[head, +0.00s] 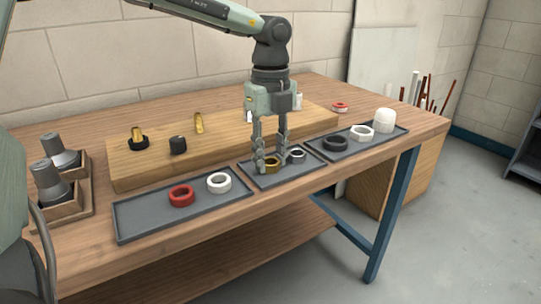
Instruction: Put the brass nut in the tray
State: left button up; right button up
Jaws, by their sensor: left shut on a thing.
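The brass nut (271,165) is at the middle tray (257,184), low over its floor or touching it; I cannot tell which. My left gripper (270,161) points straight down over this tray and is shut on the brass nut. A grey metal nut (297,156) lies in the same tray, just right of the fingers. My right gripper is not in view.
The left tray (140,222) holds a red ring (181,195) and a white ring (219,182). The right tray (402,130) holds a black ring (335,142), a white nut (362,132) and a white cap (384,120). A wooden board (150,175) with fittings stands behind.

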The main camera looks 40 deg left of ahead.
pick_arm(q)
jog(key=o, duration=1.2)
jog(key=shift+c, duration=0.2)
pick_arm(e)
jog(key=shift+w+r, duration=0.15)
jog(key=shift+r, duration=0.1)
pick_arm(q)
jog(key=shift+r, duration=0.1)
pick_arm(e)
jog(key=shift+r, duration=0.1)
pick_arm(q)
jog(key=shift+r+p, duration=0.15)
jog(key=shift+p, duration=0.25)
notch_tip(320, 180, up, 12)
jog(key=shift+b, duration=0.4)
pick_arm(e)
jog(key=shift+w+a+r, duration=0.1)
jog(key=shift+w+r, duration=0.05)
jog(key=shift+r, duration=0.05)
